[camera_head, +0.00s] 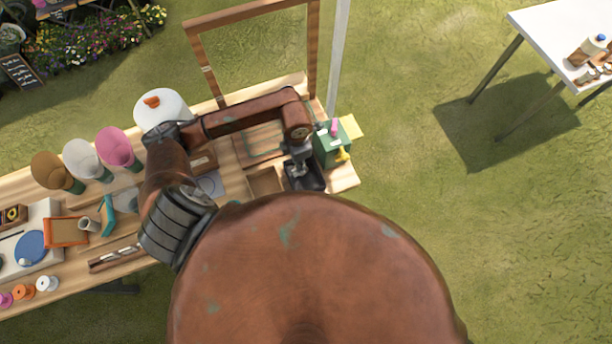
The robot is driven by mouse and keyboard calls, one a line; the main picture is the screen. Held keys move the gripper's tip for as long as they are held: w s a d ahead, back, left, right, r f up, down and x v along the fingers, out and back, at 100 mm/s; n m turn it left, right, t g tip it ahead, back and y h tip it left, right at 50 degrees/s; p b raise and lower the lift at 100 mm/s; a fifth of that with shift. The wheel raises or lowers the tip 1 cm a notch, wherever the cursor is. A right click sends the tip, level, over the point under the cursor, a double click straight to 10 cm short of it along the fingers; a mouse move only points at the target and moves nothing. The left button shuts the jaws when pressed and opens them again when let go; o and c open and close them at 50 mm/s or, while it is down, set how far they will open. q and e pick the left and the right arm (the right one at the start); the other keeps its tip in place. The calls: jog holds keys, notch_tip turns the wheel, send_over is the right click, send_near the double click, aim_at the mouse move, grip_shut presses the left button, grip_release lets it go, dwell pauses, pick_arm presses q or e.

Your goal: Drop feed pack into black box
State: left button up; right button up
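The black box (318,179) is near the right end of the wooden table. My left arm reaches over the table from the left, and my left gripper (300,172) points down right over the black box. The gripper is small and dark against the box, so I cannot tell whether its fingers are open or shut, or whether they hold anything. I cannot make out a feed pack; it may be hidden by the gripper or the box. My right gripper is not in view.
A green box (331,150) with pink and yellow items stands right beside the black box. A wooden compartment (265,182) lies to its left. A wooden frame (313,55) rises behind. Paper cones (118,147) and a white container (160,106) stand further left.

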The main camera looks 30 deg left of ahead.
pick_arm(q)
jog(key=shift+o, duration=1.1)
jog(key=shift+w+r, duration=0.1)
jog(key=shift+r, duration=0.3)
notch_tip(320, 180, up, 11)
